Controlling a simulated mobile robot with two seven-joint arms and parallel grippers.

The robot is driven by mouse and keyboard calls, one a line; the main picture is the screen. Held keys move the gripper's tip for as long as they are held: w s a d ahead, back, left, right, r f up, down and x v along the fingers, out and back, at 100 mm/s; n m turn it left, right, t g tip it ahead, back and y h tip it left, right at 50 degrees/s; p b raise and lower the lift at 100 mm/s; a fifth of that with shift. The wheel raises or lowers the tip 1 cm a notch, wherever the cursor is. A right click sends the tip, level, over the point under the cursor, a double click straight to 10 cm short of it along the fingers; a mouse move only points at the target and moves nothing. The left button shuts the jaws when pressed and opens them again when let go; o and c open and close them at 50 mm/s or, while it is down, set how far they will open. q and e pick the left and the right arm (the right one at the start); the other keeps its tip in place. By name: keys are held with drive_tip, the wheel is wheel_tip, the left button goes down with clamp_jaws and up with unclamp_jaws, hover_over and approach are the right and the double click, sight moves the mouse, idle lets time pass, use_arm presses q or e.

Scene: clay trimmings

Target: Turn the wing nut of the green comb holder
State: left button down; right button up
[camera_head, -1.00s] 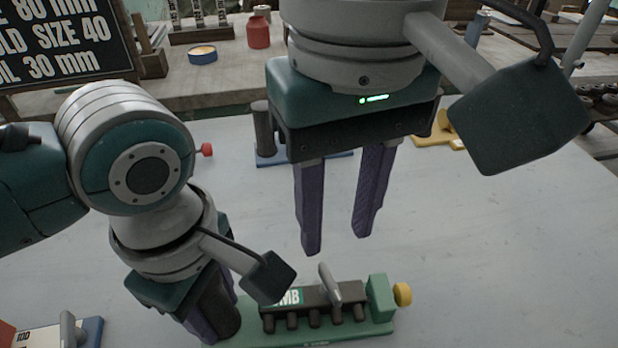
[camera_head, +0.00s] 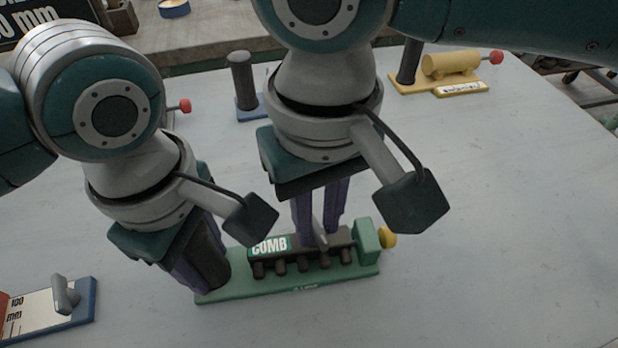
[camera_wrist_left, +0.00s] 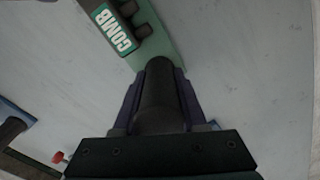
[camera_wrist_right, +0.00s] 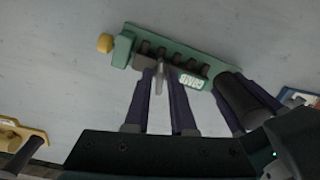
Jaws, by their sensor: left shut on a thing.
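The green comb holder (camera_head: 290,291) lies on the pale table, with a dark toothed bar labelled COMB (camera_head: 270,246), a green end block and a yellow knob (camera_head: 388,237). Its grey wing nut (camera_wrist_right: 158,80) stands up from the bar. My left gripper (camera_head: 207,282) is shut on the dark upright post (camera_wrist_left: 158,95) at the holder's left end. My right gripper (camera_wrist_right: 161,76) points down over the bar and is open. Its purple fingers are on either side of the wing nut in the right wrist view. In the head view they partly hide it.
A blue-based fixture with a white card (camera_head: 62,300) lies at the front left. A blue-based post (camera_head: 243,85) and a yellow fixture (camera_head: 450,67) with a red knob stand toward the back. The table right of the holder is clear.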

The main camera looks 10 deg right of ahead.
clamp_jaws()
drive_tip(key=shift+n, duration=0.3)
drive_tip(key=n, duration=1.5)
drive_tip(key=shift+w+d, duration=0.1)
drive_tip(key=n, duration=0.6)
drive_tip(key=shift+n, duration=0.3)
idle(0.4)
